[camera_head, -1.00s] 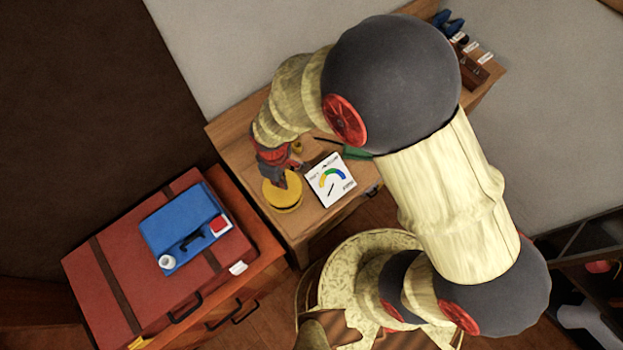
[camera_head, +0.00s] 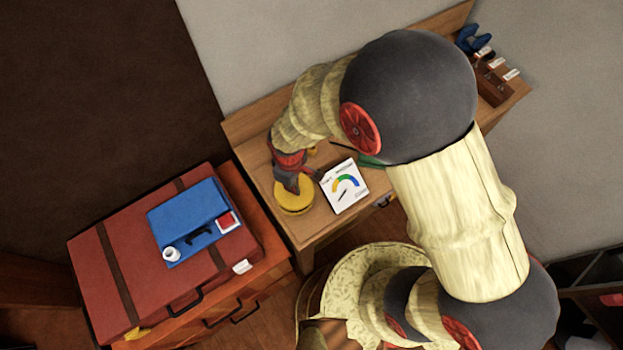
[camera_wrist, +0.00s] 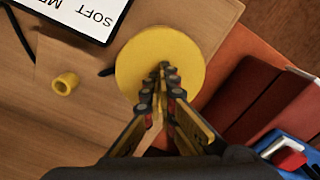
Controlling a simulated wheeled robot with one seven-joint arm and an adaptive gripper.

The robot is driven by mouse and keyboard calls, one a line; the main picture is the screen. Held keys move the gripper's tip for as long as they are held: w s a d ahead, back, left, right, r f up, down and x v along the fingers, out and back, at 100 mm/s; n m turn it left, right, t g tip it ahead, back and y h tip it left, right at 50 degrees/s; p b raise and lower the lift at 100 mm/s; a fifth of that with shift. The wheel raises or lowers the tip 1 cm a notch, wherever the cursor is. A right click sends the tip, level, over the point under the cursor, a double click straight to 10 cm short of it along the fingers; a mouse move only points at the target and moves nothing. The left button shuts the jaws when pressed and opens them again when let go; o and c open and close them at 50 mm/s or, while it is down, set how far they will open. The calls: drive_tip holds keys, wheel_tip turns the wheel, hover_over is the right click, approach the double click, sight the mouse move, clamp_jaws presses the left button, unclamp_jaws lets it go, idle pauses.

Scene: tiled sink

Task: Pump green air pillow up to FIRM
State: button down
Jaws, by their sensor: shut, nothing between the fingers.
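A round yellow pump (camera_head: 294,197) stands on the wooden desk near its left front corner. In the wrist view its flat disc top (camera_wrist: 137,62) lies right under my fingers. My gripper (camera_head: 297,188) is shut and empty, pointing down over the disc; its closed tips (camera_wrist: 165,68) overlap the disc, and whether they press on it I cannot tell. A white gauge card (camera_head: 344,186) with a coloured arc and dark needle lies beside the pump; its reading is too small to tell. The green air pillow (camera_head: 370,161) shows only as a sliver, mostly hidden by my arm.
A yellow hollow fitting (camera_wrist: 65,84) sits on the desk near the pump. Left of the desk, a red suitcase (camera_head: 108,260) bears a blue case (camera_head: 185,215). Small labelled items (camera_head: 492,75) stand at the desk's far right end.

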drive_tip(key=shift+f, duration=0.65)
drive_tip(key=shift+b, duration=0.3)
drive_tip(key=shift+f+b, duration=0.5)
drive_tip(key=shift+f, duration=0.3)
drive_tip(key=shift+r+p, duration=2)
drive_tip(key=shift+r, duration=0.8)
drive_tip(key=shift+f+b, duration=1.4)
drive_tip(key=shift+f, duration=0.6)
drive_tip(key=shift+r+p, duration=1.5)
drive_tip(key=shift+r, duration=0.55)
drive_tip(key=shift+f, duration=0.2)
